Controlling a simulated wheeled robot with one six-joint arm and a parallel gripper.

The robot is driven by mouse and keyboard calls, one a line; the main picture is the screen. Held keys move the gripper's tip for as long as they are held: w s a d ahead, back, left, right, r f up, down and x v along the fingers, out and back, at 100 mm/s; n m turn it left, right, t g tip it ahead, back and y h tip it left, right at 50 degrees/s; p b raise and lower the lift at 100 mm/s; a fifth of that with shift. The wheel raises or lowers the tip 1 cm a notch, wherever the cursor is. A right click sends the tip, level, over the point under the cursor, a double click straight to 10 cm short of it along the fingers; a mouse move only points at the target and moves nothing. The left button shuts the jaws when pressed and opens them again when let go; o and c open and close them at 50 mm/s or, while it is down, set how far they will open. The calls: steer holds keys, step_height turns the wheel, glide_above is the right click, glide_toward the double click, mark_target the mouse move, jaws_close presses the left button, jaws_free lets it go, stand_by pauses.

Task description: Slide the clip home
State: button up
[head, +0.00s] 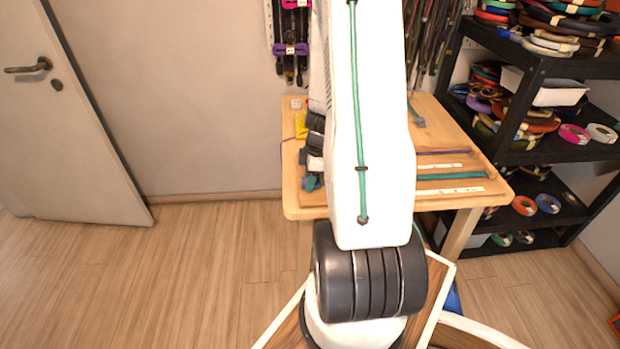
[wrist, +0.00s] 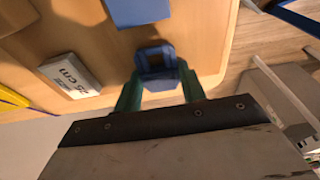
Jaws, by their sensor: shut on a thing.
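In the wrist view, a blue clip (wrist: 157,62) with a dark opening sits between the two green fingers of my gripper (wrist: 160,85). The fingers are shut on it, one on each side, above the wooden table (wrist: 210,40). A larger blue block (wrist: 138,10) is just beyond the clip, at the top edge of the picture; its far part is cut off.
A white block marked 25 cm (wrist: 70,76) and a yellow thing (wrist: 15,107) lie to the left in the wrist view. In the head view, a teal cord (head: 450,177) and a purple cord (head: 445,153) lie on the right of the table. A black shelf (head: 545,140) stands beside it.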

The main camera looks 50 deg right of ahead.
steer(key=shift+s+a+f, duration=0.1)
steer(key=shift+s+f, duration=0.05)
steer(key=shift+f, duration=0.1)
steer(key=o, duration=1)
steer(key=shift+f, duration=0.1)
steer(key=shift+c, duration=0.9)
steer(key=shift+r, duration=0.2)
steer(key=shift+c, duration=0.3)
steer(key=shift+o, duration=1.4)
steer(key=shift+r, duration=0.35)
steer(key=shift+s+d+r, duration=0.1)
steer(key=shift+d+r, duration=0.05)
steer(key=shift+r, duration=0.7)
steer(key=shift+s+d+r, duration=0.1)
steer(key=shift+d+r, duration=0.05)
steer(key=shift+r, duration=0.7)
steer(key=shift+s+d+r, duration=0.1)
steer(key=shift+d+r, duration=0.05)
steer(key=shift+r, duration=0.7)
